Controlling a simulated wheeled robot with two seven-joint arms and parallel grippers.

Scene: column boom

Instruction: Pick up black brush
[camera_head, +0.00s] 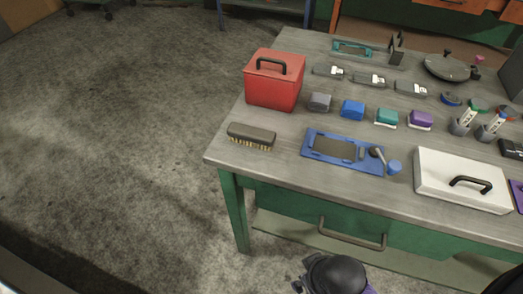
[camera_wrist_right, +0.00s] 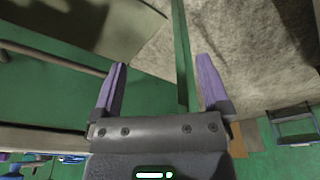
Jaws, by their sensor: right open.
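The black brush (camera_head: 251,136) lies on the grey tabletop near its front left corner, with its dark back up and tan bristles showing along the front side. In the wrist view I cannot make out the brush. My right gripper (camera_wrist_right: 160,65) is open and empty, its two purple fingers spread apart, with green surfaces and grey floor beyond them. In the head view a dark rounded part of my arm shows at the bottom, in front of the table and apart from the brush. My left gripper is not in view.
The table (camera_head: 285,180) has a green front with a drawer handle (camera_head: 352,234). A red box (camera_head: 274,88) stands behind the brush; a blue tray (camera_head: 314,163) lies right of it. A white case (camera_head: 440,184) is farther right. Open floor (camera_head: 120,130) lies to the left.

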